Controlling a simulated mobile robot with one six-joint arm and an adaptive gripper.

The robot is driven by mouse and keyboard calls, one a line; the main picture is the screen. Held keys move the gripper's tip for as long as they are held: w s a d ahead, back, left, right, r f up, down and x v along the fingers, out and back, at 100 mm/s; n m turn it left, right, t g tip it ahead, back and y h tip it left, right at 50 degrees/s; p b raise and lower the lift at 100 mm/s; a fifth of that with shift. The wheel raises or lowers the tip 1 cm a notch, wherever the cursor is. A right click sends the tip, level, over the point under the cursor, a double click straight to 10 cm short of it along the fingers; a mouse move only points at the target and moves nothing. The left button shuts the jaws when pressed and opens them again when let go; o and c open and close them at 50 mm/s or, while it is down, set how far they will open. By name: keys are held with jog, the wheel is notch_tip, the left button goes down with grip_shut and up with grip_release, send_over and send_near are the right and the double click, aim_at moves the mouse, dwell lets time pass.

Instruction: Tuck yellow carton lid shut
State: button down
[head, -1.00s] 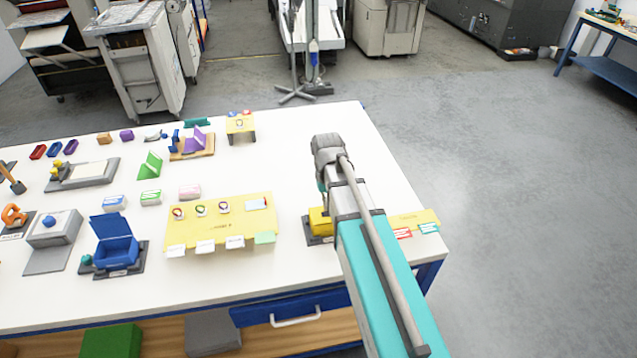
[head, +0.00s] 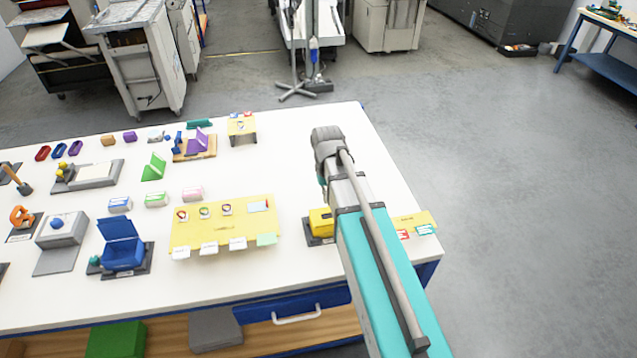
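The yellow carton (head: 320,222) sits on a dark base plate (head: 309,236) near the front right of the white table. My arm covers its right part, and I cannot tell whether its lid is open or shut. My arm reaches over the table from the lower right. Its forearm and wrist show beside and above the carton, but the fingers of my gripper are hidden behind them.
A blue open box (head: 122,252) stands on a dark plate at the front left. A yellow board (head: 190,235) with several small items lies left of the carton. A yellow sheet with cards (head: 424,221) lies to the right. The table (head: 285,160) is clear behind the carton.

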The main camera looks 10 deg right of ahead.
jog(key=shift+r+p, duration=1.7)
jog(key=shift+r, duration=0.3)
jog(key=s+f+t+b, duration=0.1)
jog(key=s+f+b, duration=0.4)
jog(key=s, duration=0.3)
jog(key=shift+s+f+t, duration=0.15)
jog(key=shift+s+t, duration=0.2)
jog(key=shift+t, duration=0.05)
